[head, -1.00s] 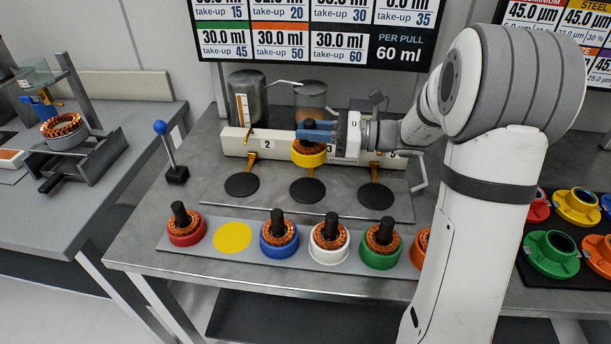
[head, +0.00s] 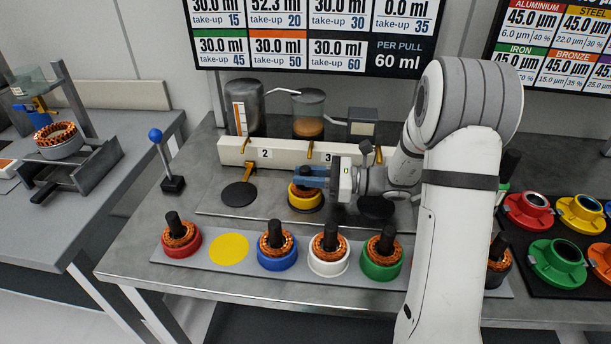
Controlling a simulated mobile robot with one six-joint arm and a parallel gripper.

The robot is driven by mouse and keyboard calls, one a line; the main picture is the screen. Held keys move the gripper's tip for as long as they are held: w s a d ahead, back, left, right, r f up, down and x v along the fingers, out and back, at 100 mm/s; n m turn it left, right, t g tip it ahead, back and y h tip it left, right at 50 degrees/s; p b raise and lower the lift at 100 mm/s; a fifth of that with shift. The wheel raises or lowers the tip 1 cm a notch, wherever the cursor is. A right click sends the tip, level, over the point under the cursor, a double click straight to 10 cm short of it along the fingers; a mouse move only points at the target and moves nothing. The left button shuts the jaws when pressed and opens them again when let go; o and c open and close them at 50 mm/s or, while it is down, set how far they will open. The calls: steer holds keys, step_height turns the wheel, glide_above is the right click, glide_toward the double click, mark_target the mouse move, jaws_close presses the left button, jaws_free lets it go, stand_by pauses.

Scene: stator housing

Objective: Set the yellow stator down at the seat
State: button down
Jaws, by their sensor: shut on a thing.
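The yellow stator (head: 305,197), a yellow ring with copper windings and a dark upright core, is at the middle black disc below the white bar's nozzles. It looks upright and covers most of that disc. I cannot tell whether it touches the disc. My gripper (head: 312,177) has blue fingers and comes in from the right, shut on the dark core above the windings. An empty yellow round spot (head: 229,249) shows on the front strip between the red and blue stators.
The left black disc (head: 239,194) is bare; the right one (head: 376,208) is partly behind my arm. A white numbered bar (head: 285,152) with nozzles stands behind. Red (head: 181,243), blue (head: 277,253), white (head: 328,255) and green (head: 381,258) stators line the front. A blue-knobbed lever (head: 165,158) stands left.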

steer(key=c, duration=1.7)
jaws_free()
steer(key=shift+f, duration=0.15)
steer(key=o, duration=0.4)
steer(key=shift+o, duration=0.2)
steer(key=shift+d+r, duration=0.2)
steer(key=d, duration=0.3)
steer(key=s+d, duration=0.1)
steer(key=d, duration=0.3)
steer(key=s+d, duration=0.1)
steer(key=d, duration=0.3)
steer(key=shift+s+d, duration=0.15)
steer(key=shift+d, duration=0.1)
